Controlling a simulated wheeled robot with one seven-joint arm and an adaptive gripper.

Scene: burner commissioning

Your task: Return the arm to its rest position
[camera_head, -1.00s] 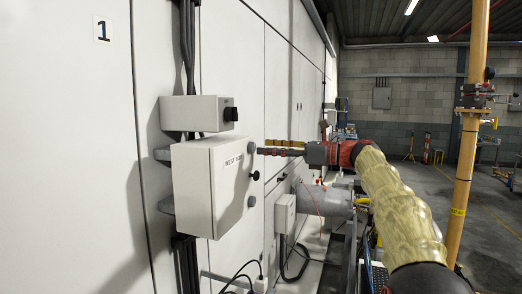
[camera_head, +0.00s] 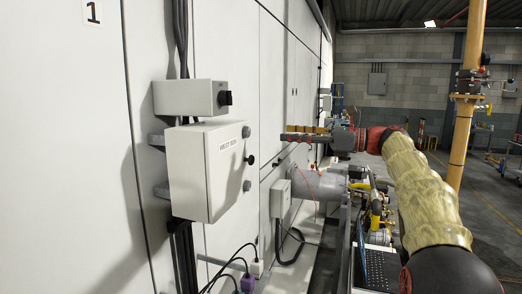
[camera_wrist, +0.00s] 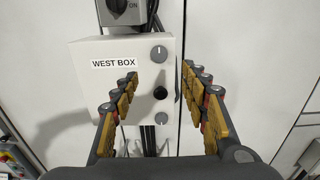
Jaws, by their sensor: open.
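My arm, in a tan sleeve (camera_head: 415,180) with a red cuff, reaches from the lower right of the head view toward the wall of white panels. My gripper (camera_head: 285,134) is to the right of the white West box (camera_head: 200,172), apart from it and empty. In the wrist view my gripper (camera_wrist: 159,76) has its two yellow-padded fingers spread wide, with nothing between them. The West box (camera_wrist: 100,80) is ahead, with two grey round fittings and a black knob on its front.
A grey switch box (camera_head: 190,97) is above the West box. A grey cylinder (camera_head: 318,184) and a small white box (camera_head: 280,198) are below my gripper. A yellow pipe (camera_head: 464,120) rises at right. A laptop (camera_head: 377,265) is near my arm. Open floor (camera_head: 490,215) lies at far right.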

